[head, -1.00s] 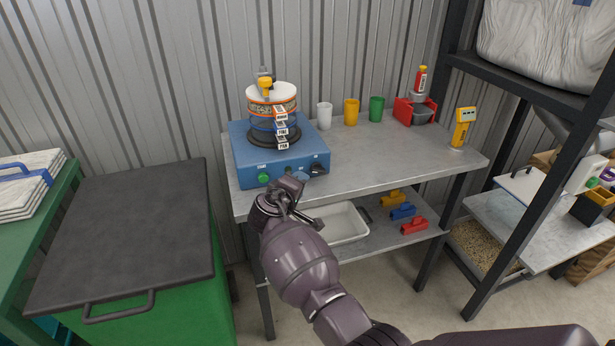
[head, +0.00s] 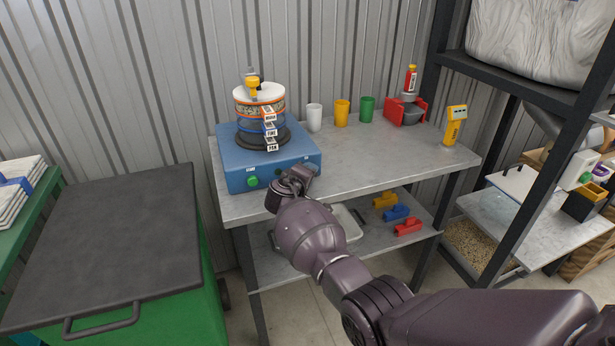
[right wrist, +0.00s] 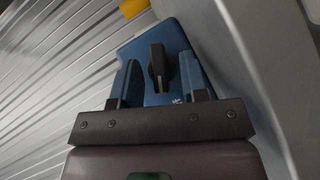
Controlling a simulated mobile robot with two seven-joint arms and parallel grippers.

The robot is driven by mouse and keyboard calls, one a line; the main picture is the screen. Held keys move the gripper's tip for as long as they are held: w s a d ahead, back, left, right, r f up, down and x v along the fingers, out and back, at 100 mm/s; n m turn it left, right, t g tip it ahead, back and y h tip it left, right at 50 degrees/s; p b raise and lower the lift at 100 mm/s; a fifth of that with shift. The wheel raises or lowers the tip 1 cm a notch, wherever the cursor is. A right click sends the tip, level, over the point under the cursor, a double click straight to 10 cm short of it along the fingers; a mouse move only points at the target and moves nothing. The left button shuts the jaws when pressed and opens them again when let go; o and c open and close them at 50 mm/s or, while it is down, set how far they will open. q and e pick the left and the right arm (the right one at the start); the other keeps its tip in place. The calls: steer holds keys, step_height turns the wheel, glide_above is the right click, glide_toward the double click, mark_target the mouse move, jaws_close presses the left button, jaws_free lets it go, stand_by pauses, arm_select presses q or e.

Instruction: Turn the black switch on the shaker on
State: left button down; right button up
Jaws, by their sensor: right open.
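The shaker (head: 236,167) is a blue box on the metal table, with a stack of round sieves (head: 262,117) on top and a green start knob (head: 252,181) on its front. My right gripper (head: 296,177) is at the right part of the shaker's front and hides most of that corner. In the right wrist view the black switch (right wrist: 158,67) stands on the blue face between the two blue fingers of my open right gripper (right wrist: 158,82). The fingers are on either side of the switch, with gaps showing. My left gripper is not in view.
White (head: 314,117), yellow (head: 342,113) and green (head: 367,109) cups stand right of the shaker. A red holder (head: 394,111) and a yellow meter (head: 453,127) are farther right. The lower shelf holds a white tray (head: 350,222) and several coloured pieces. A dark-lidded green bin (head: 110,240) is at left.

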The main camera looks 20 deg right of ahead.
steer(key=shift+c, duration=0.3)
steer(key=c, duration=0.5)
